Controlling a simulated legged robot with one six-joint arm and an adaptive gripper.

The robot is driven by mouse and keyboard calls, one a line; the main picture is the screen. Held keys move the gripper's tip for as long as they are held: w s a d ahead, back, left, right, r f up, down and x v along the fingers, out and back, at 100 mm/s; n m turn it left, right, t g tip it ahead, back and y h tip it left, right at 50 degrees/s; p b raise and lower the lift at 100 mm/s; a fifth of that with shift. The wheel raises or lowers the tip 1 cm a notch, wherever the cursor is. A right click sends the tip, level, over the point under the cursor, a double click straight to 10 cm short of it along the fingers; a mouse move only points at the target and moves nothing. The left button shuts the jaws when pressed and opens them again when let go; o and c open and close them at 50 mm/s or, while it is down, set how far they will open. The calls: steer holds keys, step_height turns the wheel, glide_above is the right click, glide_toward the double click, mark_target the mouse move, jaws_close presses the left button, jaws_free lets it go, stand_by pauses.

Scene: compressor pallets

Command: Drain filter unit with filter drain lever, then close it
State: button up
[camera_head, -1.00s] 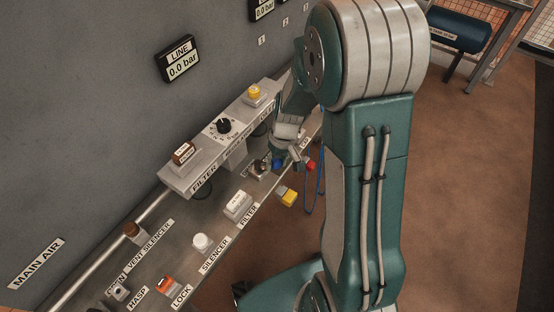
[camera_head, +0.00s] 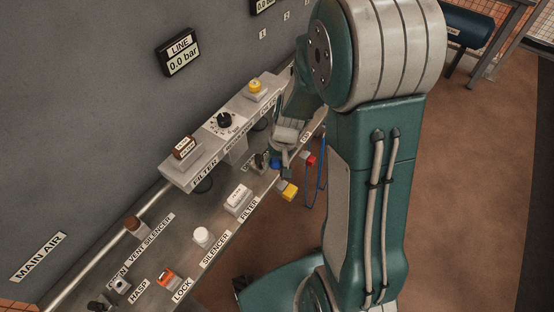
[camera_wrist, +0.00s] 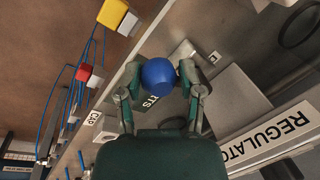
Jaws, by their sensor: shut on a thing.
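My gripper (camera_wrist: 159,85) is closed around a blue ball (camera_wrist: 158,73) in the wrist view, one finger on each side. In the head view the gripper (camera_head: 280,153) is low at the bench's front edge, partly behind my arm, with the blue ball (camera_head: 275,163) small beside it. The filter unit (camera_head: 184,150), a grey block with a brown top, stands on the shelf above the FILTER label, left of the gripper. I cannot tell which part is the filter drain lever or whether the ball belongs to it.
A black dial (camera_head: 224,119) and a yellow knob (camera_head: 254,87) sit farther along the shelf. Yellow (camera_head: 289,191) and red (camera_head: 310,160) pieces are by the bench edge near blue cords (camera_head: 322,172). The LINE display (camera_head: 179,52) reads 0.0 bar. Floor at right is open.

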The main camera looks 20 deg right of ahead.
mark_target(279, 165)
steer(key=shift+a+r+m, duration=0.1)
steer(key=shift+a+m, duration=0.3)
steer(key=shift+m, duration=0.6)
stand_by(0.5)
steer(key=o, duration=1.1)
steer(key=shift+a, duration=0.2)
steer(key=shift+s, duration=0.1)
steer(key=shift+d+r, duration=0.3)
steer(key=shift+r, duration=0.05)
steer(key=r, duration=0.3)
steer(key=d+r, duration=0.1)
steer(key=r, duration=0.6)
steer(key=shift+s+d+r, duration=0.25)
steer(key=shift+s+r, duration=0.1)
steer(key=shift+r, duration=0.05)
